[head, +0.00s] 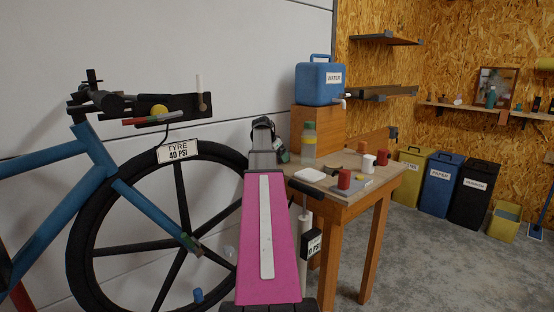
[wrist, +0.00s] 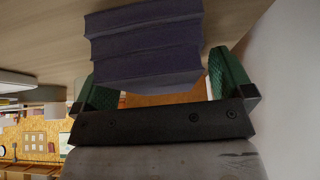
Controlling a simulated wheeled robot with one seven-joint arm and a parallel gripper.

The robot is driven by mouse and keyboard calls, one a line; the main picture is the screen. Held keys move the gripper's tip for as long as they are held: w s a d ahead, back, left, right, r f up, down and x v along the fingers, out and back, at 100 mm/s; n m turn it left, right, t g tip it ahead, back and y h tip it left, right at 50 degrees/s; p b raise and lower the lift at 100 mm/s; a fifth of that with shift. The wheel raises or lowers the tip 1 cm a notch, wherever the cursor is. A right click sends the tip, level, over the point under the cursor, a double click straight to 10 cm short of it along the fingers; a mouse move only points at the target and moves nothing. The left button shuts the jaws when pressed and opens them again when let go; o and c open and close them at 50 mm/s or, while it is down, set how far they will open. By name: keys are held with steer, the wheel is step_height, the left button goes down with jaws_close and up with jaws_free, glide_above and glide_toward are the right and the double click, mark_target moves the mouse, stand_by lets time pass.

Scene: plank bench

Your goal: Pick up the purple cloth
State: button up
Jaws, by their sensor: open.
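The purple cloth (wrist: 147,45) is a folded stack with several visible layers, lying on the pale wooden bench top in the wrist view. My gripper (wrist: 155,70) is open, with one green finger to each side of the cloth. Its near part lies between the fingers, and the fingers do not look closed on it. In the head view my gripper (head: 276,146) is at the bench's left back corner, low beside the bottle. I cannot make out the cloth there; my arm and gripper cover that area.
The bench (head: 345,198) also holds a blue water container (head: 320,86) on a wooden box (head: 317,120), a bottle (head: 308,150), a white dish (head: 308,175), red cans (head: 344,180) and a white mug (head: 368,164). A bicycle (head: 150,205) stands left. Bins (head: 440,185) stand right.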

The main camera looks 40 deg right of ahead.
steer(key=shift+f, duration=0.1)
steer(key=shift+c, duration=0.3)
steer(key=c, duration=1)
steer(key=shift+o, duration=0.2)
step_height(320, 180, up, 10)
steer(key=shift+r, duration=0.25)
steer(key=shift+o, duration=1.3)
steer(key=shift+c, duration=0.8)
steer(key=shift+a, duration=0.1)
